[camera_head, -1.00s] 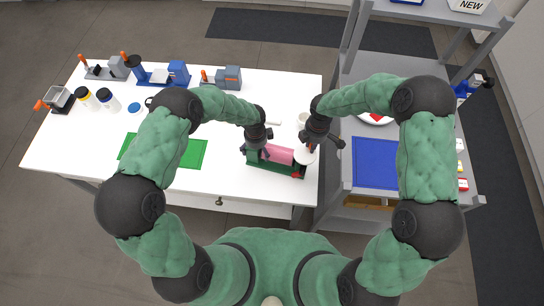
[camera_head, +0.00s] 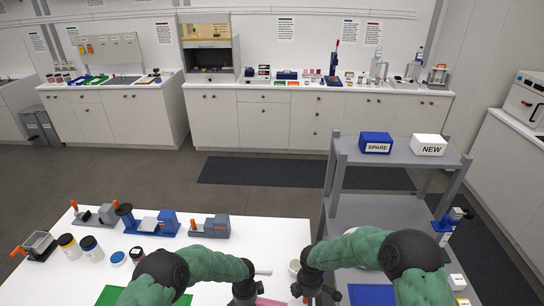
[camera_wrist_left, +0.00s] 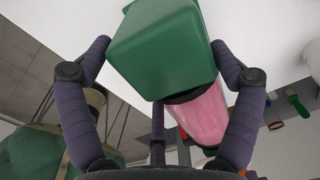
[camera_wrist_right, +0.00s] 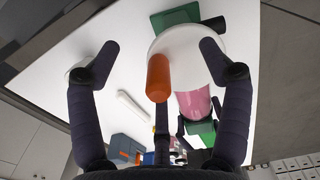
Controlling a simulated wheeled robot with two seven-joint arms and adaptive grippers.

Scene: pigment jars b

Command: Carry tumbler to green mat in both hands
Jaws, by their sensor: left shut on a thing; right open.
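The tumbler has a pink drum (camera_wrist_left: 200,118), a green frame, and a white disc (camera_wrist_right: 185,45) with an orange knob (camera_wrist_right: 159,78). In the head view only a sliver of its pink drum (camera_head: 272,302) shows at the bottom edge. My left gripper (camera_wrist_left: 160,47) is shut on the green end block (camera_wrist_left: 160,45) of the frame. My right gripper (camera_wrist_right: 160,50) is open at the other end, its fingers spread around the disc and knob. The green mat (camera_head: 108,296) is partly visible at the lower left of the head view.
Several devices, including a blue one (camera_head: 160,223), line the white table's (camera_head: 270,240) back edge. Jars (camera_head: 91,248) stand at the left. A white dish (camera_head: 294,267) is near my right gripper. A grey shelf unit (camera_head: 350,210) with a blue mat (camera_head: 371,295) adjoins on the right.

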